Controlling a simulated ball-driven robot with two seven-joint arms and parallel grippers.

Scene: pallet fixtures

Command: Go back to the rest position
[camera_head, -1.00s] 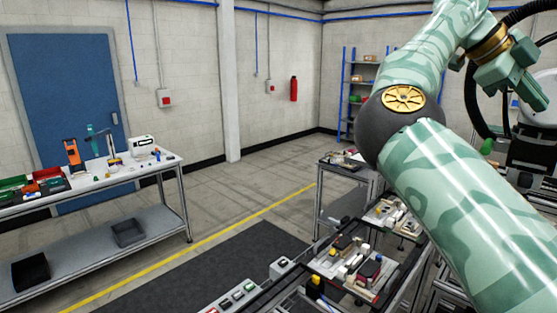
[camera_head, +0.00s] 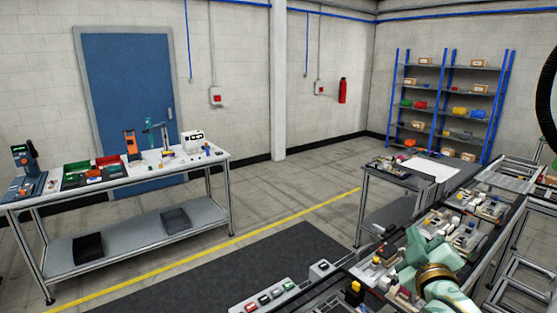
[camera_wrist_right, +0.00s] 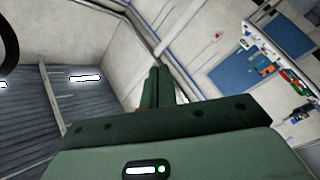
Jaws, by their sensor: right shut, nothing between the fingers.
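My right gripper (camera_head: 420,248) shows in the head view at the lower right, green with a brass-coloured ring behind it. In this view it overlaps the pallet fixtures on the conveyor; I cannot tell its height above them. In the right wrist view its two fingers (camera_wrist_right: 160,86) stand together, shut and empty. That view looks tilted past the gripper at the walls, ceiling and blue door. My left gripper is in neither view.
The conveyor line (camera_head: 510,180) with several loaded pallets runs along the right. A small side table (camera_head: 375,205) stands beside it. A workbench (camera_head: 130,178) with tools is at the left, and a blue shelf rack (camera_head: 447,100) at the back. The floor between is open.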

